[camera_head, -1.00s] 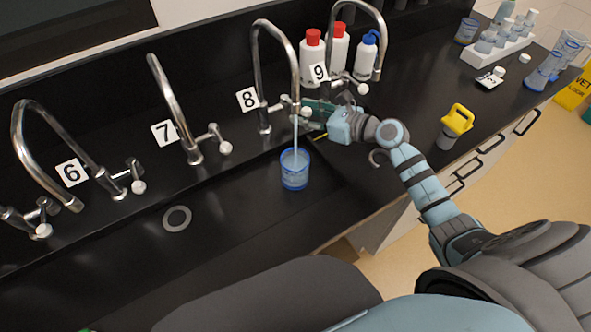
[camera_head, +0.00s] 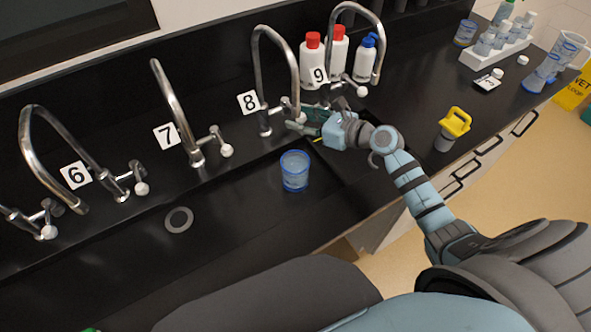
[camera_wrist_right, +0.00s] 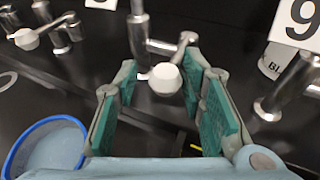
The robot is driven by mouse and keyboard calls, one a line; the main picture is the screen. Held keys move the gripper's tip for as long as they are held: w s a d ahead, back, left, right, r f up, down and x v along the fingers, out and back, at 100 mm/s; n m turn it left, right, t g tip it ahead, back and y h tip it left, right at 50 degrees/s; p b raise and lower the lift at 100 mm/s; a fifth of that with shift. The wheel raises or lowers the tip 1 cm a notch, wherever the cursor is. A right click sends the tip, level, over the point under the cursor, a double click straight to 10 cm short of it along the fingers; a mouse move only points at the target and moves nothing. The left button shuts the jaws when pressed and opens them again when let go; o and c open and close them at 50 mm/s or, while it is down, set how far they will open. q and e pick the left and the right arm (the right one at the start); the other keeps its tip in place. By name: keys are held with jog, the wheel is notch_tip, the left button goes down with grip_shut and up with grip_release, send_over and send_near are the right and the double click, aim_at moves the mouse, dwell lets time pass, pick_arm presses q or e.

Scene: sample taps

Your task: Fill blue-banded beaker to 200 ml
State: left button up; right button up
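The blue-banded beaker (camera_head: 295,171) stands upright in the black sink trough below the spout of tap 8 (camera_head: 277,33). It holds some water; I cannot read its level. No stream shows between the spout and the beaker. The beaker also shows at the lower left of the right wrist view (camera_wrist_right: 48,152). My right gripper (camera_head: 301,121) is at the handle of tap 8. In the right wrist view, its green-padded fingers (camera_wrist_right: 160,100) are apart, with the white handle knob (camera_wrist_right: 165,78) between their tips.
Taps 6 (camera_head: 40,140) and 7 (camera_head: 173,100) stand to the left, and tap 9 (camera_head: 378,40) to the right. Bottles (camera_head: 312,62) stand behind tap 9. A yellow-handled object (camera_head: 455,122) sits on the right counter. A drain (camera_head: 179,219) lies left of the beaker.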

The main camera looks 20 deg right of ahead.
jog(key=shift+w+d+f, duration=0.1)
jog(key=shift+d+f, duration=0.1)
jog(key=shift+d+r, duration=0.1)
jog(key=shift+d, duration=0.05)
jog(key=p+v, duration=0.1)
jog(key=v, duration=0.5)
jog(key=shift+s, duration=0.4)
jog(key=shift+d+r, duration=0.1)
jog(key=shift+d, duration=0.05)
